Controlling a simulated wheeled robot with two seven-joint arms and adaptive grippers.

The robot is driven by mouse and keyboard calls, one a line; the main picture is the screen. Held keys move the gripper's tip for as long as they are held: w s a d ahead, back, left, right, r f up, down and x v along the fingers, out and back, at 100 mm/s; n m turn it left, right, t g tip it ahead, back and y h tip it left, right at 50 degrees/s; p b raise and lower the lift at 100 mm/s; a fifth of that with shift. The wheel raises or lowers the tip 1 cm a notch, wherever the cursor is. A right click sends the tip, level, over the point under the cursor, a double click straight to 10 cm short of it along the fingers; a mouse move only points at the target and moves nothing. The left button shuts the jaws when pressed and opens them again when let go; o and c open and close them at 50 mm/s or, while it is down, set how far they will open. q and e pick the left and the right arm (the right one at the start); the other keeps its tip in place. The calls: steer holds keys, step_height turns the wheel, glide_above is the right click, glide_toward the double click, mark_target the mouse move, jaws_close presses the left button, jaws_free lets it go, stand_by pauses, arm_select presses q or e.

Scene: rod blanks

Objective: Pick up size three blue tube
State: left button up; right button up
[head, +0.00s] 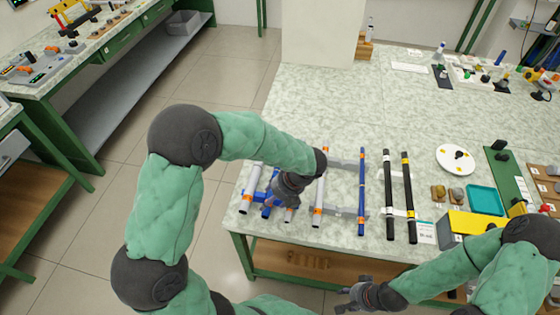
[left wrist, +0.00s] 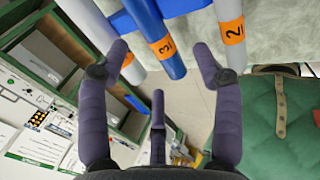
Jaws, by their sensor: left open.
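The size three blue tube (left wrist: 148,22), with an orange label marked 3, lies between the fingers of my left gripper (left wrist: 160,62) in the left wrist view. Its near end points toward the palm. That gripper is open, and I cannot tell whether a finger touches the tube. In the head view my left gripper (head: 289,190) is over the left group of tubes and partly hides them; a blue tube (head: 268,206) shows just left of it. My right gripper (head: 345,298) is empty, fingers apart, in front of the table edge.
A white tube marked 2 (left wrist: 231,22) lies close right of the blue one, and a pale tube (left wrist: 95,25) lies left. Another blue tube (head: 362,195) and two black rods (head: 388,190) lie further right. A yellow box (head: 475,222) stands near the right arm.

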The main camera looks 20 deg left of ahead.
arm_select(q)
steer(key=b+x, duration=0.1)
steer(key=x, duration=0.2)
steer(key=shift+a+f, duration=0.15)
steer(key=shift+f, duration=0.05)
steer(key=c, duration=1)
steer(key=shift+o, duration=0.2)
steer(key=shift+r, duration=0.15)
